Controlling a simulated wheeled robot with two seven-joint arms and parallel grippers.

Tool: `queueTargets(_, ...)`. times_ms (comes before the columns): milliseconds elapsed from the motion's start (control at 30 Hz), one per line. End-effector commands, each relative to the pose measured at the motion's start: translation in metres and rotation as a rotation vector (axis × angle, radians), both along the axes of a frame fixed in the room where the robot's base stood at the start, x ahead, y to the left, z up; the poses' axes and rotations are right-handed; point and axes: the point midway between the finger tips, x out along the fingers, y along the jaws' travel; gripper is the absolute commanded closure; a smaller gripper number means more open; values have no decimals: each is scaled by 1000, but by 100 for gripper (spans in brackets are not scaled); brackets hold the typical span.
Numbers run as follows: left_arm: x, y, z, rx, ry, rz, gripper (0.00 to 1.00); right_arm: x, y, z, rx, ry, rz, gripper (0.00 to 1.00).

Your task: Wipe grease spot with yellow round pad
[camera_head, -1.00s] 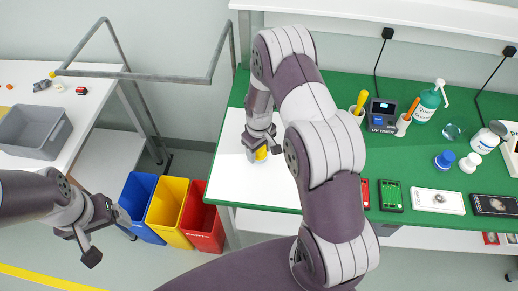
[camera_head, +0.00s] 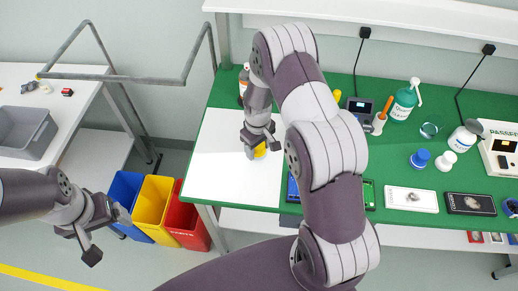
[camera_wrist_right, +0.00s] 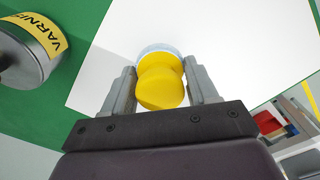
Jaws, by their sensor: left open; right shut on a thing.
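The yellow round pad (camera_head: 260,151) is in my right gripper (camera_head: 262,136), over the right part of a white sheet (camera_head: 215,165). In the right wrist view the pad (camera_wrist_right: 160,85) is a yellow knob with a pale disc at its far end. The fingers of my right gripper (camera_wrist_right: 162,88) are shut on it from both sides. I cannot tell whether the disc touches the sheet (camera_wrist_right: 225,40). No grease spot shows; the pad and arm hide part of the sheet. My left gripper (camera_head: 106,236) is open and empty, over the floor at the lower left.
A varnish can (camera_wrist_right: 30,50) stands beside the sheet. The green bench (camera_head: 330,115) holds bottles and devices to the right. Blue (camera_head: 128,190), yellow (camera_head: 155,205) and red (camera_head: 187,222) bins stand on the floor. A grey crate (camera_head: 25,130) sits on the left table.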

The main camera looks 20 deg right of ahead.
Motion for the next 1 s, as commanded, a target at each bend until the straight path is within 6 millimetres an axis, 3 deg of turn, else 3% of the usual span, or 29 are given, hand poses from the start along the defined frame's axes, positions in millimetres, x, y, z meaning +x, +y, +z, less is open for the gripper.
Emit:
queueTargets(600,0,0,44,0,0,0,15,4,7,56,1,4,-1,70)
queueTargets(1000,0,0,45,0,0,0,15,4,8,57,1,4,-1,70)
